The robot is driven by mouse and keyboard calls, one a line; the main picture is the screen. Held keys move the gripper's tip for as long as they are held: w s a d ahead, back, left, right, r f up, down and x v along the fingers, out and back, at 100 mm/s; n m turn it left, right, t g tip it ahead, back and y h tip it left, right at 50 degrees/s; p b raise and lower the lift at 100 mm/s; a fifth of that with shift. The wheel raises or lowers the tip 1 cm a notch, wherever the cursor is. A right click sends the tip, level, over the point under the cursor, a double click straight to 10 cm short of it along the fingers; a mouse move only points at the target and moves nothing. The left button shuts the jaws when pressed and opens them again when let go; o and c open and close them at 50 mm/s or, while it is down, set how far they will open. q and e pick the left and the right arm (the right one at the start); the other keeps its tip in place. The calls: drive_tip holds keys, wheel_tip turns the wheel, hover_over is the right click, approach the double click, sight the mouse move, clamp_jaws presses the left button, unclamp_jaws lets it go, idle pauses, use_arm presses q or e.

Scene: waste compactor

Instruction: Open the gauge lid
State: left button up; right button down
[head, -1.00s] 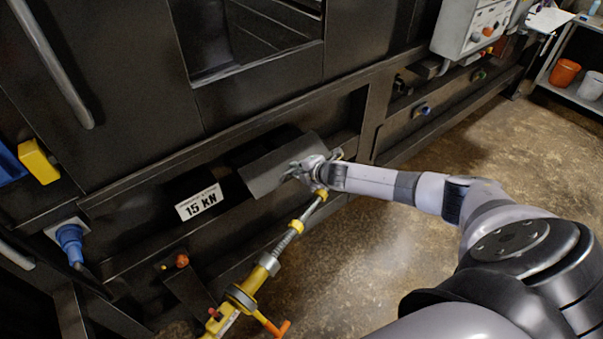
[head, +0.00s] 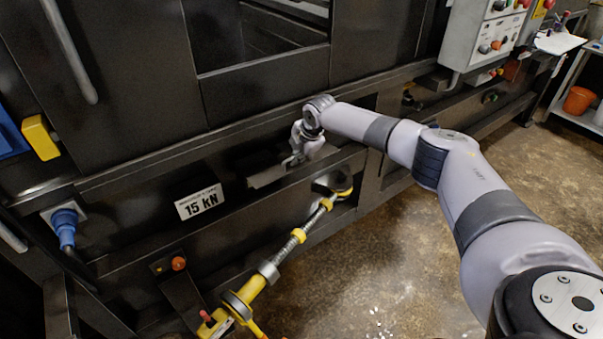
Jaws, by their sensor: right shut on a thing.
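The gauge lid (head: 267,177) is a dark grey plate on the front of the compactor, right of the "15 KN" label (head: 199,202). It shows only as a narrow strip, close to edge-on. My right gripper (head: 292,160) is at the lid's right end, shut on it; the wrist and fingers hide part of that end. Whatever lies behind the lid is in dark shadow and I cannot make it out. My left gripper is not in view.
A yellow and grey rod-like tool (head: 271,269) slants below the lid, close under my right arm. A blue plug (head: 66,226) and an orange knob (head: 179,263) are at left. A grey control box (head: 478,38) is at upper right.

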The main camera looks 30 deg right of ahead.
drive_tip(key=shift+w+r+g+b, duration=0.5)
drive_tip(key=shift+r+g+b, duration=0.2)
drive_tip(key=shift+b, duration=0.4)
drive_tip(key=c, duration=2.1)
unclamp_jaws()
drive_tip(key=shift+o, duration=0.5)
drive_tip(key=shift+w+f, duration=0.2)
drive_tip(key=shift+s+r, duration=0.2)
drive_tip(key=shift+r, duration=0.1)
drive_tip(key=v, duration=1.1)
drive_tip(key=shift+r, duration=0.2)
